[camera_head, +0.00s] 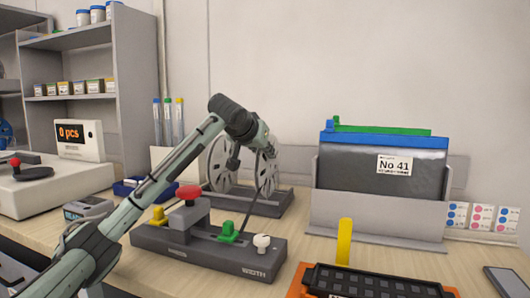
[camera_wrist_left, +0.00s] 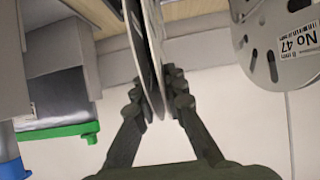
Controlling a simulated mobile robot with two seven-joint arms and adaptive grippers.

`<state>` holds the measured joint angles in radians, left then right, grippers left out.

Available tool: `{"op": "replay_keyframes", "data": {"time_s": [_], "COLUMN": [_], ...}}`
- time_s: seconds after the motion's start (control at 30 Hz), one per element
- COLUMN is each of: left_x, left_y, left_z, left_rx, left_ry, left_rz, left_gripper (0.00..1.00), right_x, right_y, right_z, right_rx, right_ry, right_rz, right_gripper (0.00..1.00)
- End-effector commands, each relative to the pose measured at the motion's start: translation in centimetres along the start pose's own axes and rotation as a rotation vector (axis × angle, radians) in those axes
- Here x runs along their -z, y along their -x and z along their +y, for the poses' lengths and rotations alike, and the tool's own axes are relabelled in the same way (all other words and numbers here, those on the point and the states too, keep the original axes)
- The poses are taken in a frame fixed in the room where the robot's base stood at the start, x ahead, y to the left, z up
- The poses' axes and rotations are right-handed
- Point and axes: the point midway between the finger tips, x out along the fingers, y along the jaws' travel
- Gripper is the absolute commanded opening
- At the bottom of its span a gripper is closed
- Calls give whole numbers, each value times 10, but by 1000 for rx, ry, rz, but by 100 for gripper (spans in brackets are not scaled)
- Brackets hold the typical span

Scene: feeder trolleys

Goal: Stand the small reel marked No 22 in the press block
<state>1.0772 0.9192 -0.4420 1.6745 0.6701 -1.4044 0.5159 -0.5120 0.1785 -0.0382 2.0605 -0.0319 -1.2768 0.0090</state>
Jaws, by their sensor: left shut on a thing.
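My left gripper (camera_head: 268,151) reaches over the dark block from the left and is shut on a thin grey reel (camera_head: 267,175), seen nearly edge-on. In the left wrist view the two fingers (camera_wrist_left: 158,88) pinch this reel (camera_wrist_left: 148,45) from both sides. Its label is not visible, so I cannot read its number. Its lower edge is over the dark reel stand (camera_head: 268,208); I cannot tell whether it touches. The low dark block (camera_head: 215,250) with red, green, yellow and white knobs, apparently the press block, stands in front. My right gripper is not in view.
Another reel (camera_head: 218,163) stands at left in the stand; a reel in the wrist view (camera_wrist_left: 262,40) reads No 47. A grey holder (camera_head: 375,222) with a No 41 pack (camera_head: 370,170) is at right. An orange-edged tray (camera_head: 300,283) lies in front.

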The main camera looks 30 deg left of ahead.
Motion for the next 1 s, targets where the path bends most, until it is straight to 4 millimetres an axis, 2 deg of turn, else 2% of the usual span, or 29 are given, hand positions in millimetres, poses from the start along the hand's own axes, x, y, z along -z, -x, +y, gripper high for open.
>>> {"op": "replay_keyframes", "data": {"time_s": [0.73, 0.77, 0.8, 0.93, 1.0], "left_x": [-2, -2, -2, -3, -3], "left_y": [-1, -1, -1, -1, -1], "left_z": [0, 0, 0, 0, 0], "left_rx": [0, 0, 0, 0, 0], "left_ry": [0, 0, 0, 0, 0], "left_rz": [1, 1, 0, 0, 0], "left_gripper": [0, 12, 17, 33, 35], "right_x": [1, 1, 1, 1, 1], "right_y": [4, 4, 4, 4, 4], "right_z": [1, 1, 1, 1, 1], "right_rx": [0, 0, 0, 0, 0], "right_ry": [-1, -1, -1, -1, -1], "right_rz": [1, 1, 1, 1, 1], "right_gripper": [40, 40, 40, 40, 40]}}
